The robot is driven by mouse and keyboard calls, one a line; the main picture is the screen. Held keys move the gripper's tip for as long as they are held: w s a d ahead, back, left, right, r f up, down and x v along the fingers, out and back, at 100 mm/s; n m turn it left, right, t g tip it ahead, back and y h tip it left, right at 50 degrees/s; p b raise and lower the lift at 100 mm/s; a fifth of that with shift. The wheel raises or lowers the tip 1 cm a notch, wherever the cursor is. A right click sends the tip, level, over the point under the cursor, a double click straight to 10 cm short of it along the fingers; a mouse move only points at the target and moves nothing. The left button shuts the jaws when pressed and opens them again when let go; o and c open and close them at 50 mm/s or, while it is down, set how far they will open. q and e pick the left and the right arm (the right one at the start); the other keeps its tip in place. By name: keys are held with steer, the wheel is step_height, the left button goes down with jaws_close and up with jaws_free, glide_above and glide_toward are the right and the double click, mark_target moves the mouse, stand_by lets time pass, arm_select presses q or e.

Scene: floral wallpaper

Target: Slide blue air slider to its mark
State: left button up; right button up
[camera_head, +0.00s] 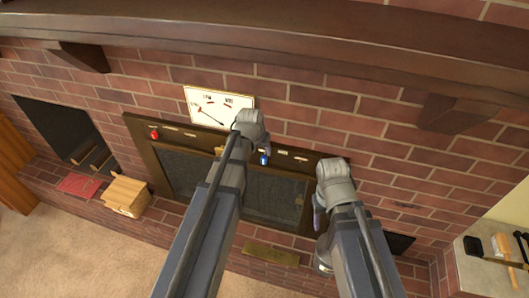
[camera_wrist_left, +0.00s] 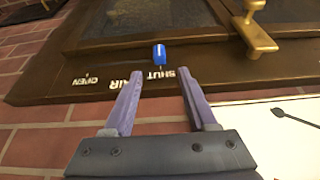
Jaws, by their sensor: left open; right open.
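The blue air slider (camera_head: 264,159) sits on the brown top frame of the fireplace front. In the left wrist view the blue slider (camera_wrist_left: 159,53) stands beside the upside-down word SHUT, with AIR and OPEN (camera_wrist_left: 87,82) lettered further left. A small pale tick shows by OPEN. My left gripper (camera_wrist_left: 160,73) is open and empty, its two fingertips pointing at the slider with the slider just beyond them, apparently not touching. In the head view my left gripper (camera_head: 265,148) partly covers the frame behind it. My right gripper (camera_head: 317,213) is open, lower right of the slider.
A red knob (camera_head: 154,134) is at the frame's left end. A brass latch (camera_wrist_left: 256,35) stands right of the slider in the wrist view. A mantel (camera_head: 290,40) overhangs.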

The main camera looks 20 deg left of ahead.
mark_target(264, 158)
arm_select(q)
steer(key=shift+b+x, duration=3.65)
steer(key=shift+x, duration=0.3)
steer(key=shift+s, duration=0.15)
jaws_close()
steer(key=shift+d, duration=0.1)
